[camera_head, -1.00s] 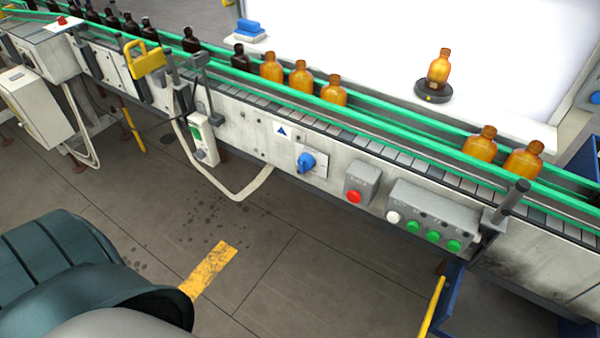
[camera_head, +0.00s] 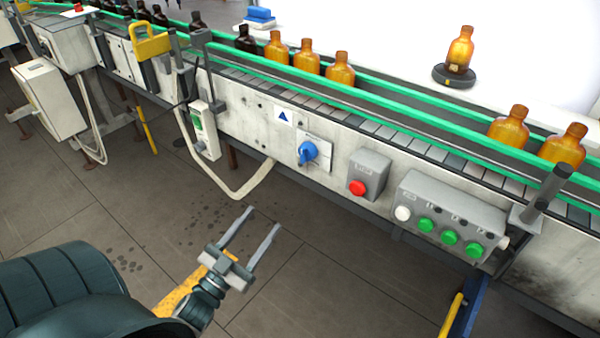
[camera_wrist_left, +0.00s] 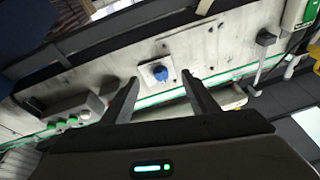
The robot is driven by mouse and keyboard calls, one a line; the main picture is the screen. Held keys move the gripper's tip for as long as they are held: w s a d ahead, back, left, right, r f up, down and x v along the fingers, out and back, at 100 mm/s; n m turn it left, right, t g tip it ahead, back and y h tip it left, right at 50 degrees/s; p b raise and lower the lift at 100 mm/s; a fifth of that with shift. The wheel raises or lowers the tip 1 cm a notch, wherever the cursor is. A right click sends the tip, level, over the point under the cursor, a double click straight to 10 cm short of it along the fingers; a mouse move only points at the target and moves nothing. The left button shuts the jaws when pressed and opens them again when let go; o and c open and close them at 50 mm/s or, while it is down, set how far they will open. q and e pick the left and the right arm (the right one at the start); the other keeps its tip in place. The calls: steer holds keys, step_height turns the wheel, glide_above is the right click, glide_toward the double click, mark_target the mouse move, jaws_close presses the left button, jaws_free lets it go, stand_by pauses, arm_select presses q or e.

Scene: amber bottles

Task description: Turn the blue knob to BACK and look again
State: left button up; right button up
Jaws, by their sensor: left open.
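The blue knob (camera_head: 307,152) sits on a pale square plate on the front side panel of the conveyor. It also shows in the left wrist view (camera_wrist_left: 161,73), between and beyond the fingers. The lettering around it is too small to read. My left gripper (camera_head: 257,228) is open and empty, below and to the left of the knob and apart from it. Its two fingers also show in the left wrist view (camera_wrist_left: 158,85). My right gripper is not in view.
A grey box with a red button (camera_head: 357,188) and a panel with green buttons (camera_head: 450,238) stick out to the right of the knob. A hanging cable (camera_head: 235,192) loops at the left. Amber bottles (camera_head: 340,70) stand on the conveyor (camera_head: 385,131). One bottle (camera_head: 460,50) stands on a black disc behind.

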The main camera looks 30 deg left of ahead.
mark_target(302, 159)
arm_select(q)
steer(key=r, duration=0.2)
steer(key=s+r+m+t, duration=0.1)
steer(key=shift+d+r+h, duration=0.25)
steer(key=shift+r+h, duration=0.1)
steer(key=shift+h, duration=0.05)
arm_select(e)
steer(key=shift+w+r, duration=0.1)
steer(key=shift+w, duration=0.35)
arm_select(q)
steer(key=p+x, duration=0.3)
steer(key=x, duration=1.4)
steer(key=shift+w+p, duration=0.25)
steer(key=shift+p, duration=0.1)
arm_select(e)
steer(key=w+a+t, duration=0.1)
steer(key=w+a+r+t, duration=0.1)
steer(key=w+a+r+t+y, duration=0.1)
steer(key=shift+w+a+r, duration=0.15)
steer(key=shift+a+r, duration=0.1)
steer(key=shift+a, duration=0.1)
arm_select(q)
steer(key=shift+c, duration=0.2)
steer(key=c, duration=1)
